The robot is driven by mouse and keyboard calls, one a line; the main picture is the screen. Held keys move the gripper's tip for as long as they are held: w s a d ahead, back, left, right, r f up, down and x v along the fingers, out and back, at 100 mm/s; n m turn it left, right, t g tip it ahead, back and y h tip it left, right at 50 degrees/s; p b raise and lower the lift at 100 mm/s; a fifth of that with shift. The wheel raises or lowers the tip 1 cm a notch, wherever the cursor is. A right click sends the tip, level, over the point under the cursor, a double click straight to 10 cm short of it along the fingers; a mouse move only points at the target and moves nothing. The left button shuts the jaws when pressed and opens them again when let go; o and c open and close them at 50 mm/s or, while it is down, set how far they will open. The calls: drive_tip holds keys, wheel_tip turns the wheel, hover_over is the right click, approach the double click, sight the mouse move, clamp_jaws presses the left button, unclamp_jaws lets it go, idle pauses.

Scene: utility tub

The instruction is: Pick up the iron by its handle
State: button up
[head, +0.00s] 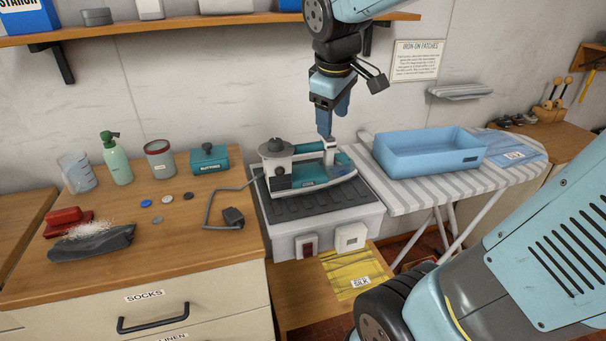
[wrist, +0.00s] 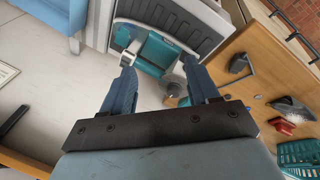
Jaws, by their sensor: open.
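The iron (head: 297,172), white and teal with a dark knob, rests on the ribbed dark top of a grey stand (head: 285,220). Its teal handle (head: 308,148) runs along the top. My gripper (head: 326,133) points down over the right part of the iron, its tips close to the handle's right end. In the wrist view my gripper (wrist: 163,76) is open, with nothing between its fingers. The teal part of the iron (wrist: 155,53) shows just beyond the gap between the fingertips. I cannot tell whether a finger touches it.
A blue tub (head: 430,157) stands on the striped ironing board (head: 400,193) to the right. A grey cord runs to a dark plug (head: 233,217) on the wooden cabinet. Bottles, jars and a teal box (head: 209,159) stand at left. A shelf (head: 200,26) spans the wall above.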

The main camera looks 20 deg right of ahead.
sight(308, 151)
drive_tip(key=w+a+f+n+g+h, duration=0.1)
drive_tip(key=w+a+f+n+h, duration=0.15)
drive_tip(key=w+n, duration=0.35)
drive_tip(key=w+a+f+n+h, duration=0.15)
drive_tip(key=w+f+n, duration=0.25)
drive_tip(key=w, duration=0.5)
drive_tip(key=shift+y, duration=0.5)
drive_tip(key=x, duration=0.7)
drive_tip(key=shift+d+f, duration=0.2)
drive_tip(key=shift+f, duration=0.2)
drive_tip(key=shift+a+x, duration=0.15)
drive_tip(key=shift+x, duration=1.15)
drive_tip(key=shift+a+x, duration=0.15)
drive_tip(key=shift+x, duration=1.2)
clamp_jaws()
